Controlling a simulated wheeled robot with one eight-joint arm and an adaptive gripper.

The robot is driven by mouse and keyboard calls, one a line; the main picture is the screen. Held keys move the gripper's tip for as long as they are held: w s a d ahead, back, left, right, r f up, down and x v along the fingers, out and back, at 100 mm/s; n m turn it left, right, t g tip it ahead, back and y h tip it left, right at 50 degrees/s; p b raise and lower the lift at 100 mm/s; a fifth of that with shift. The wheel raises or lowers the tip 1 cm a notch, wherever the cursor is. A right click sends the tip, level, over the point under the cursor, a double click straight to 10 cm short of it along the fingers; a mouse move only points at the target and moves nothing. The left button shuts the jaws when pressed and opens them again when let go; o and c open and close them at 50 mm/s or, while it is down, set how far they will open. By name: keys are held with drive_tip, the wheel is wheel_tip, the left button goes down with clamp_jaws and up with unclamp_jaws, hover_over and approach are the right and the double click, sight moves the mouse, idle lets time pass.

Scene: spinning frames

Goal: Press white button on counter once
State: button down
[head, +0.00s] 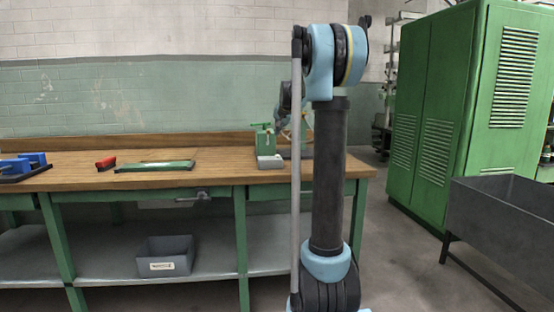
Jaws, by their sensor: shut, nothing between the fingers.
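A small pale grey box (270,161) sits near the front edge of the wooden counter (220,155), in front of a green bench device (264,140). It is the palest small thing there, but I cannot make out a white button on it. My gripper (280,122) is small and dark in the head view, partly hidden behind my arm and a thin grey rod. It points down, beside and above the green device. It looks shut and empty. I cannot tell its exact distance from the pale box.
A grey bin (165,256) stands on the lower shelf. A green cabinet (440,110) and a dark trough (505,215) stand right.

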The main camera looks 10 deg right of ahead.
drive_tip(key=shift+f, duration=4)
drive_tip(key=shift+f, duration=0.2)
drive_tip(key=shift+f, duration=0.15)
drive_tip(key=shift+f, duration=0.5)
drive_tip(key=shift+r, duration=0.9)
drive_tip(key=shift+r, duration=0.1)
drive_tip(key=shift+r, duration=2.4)
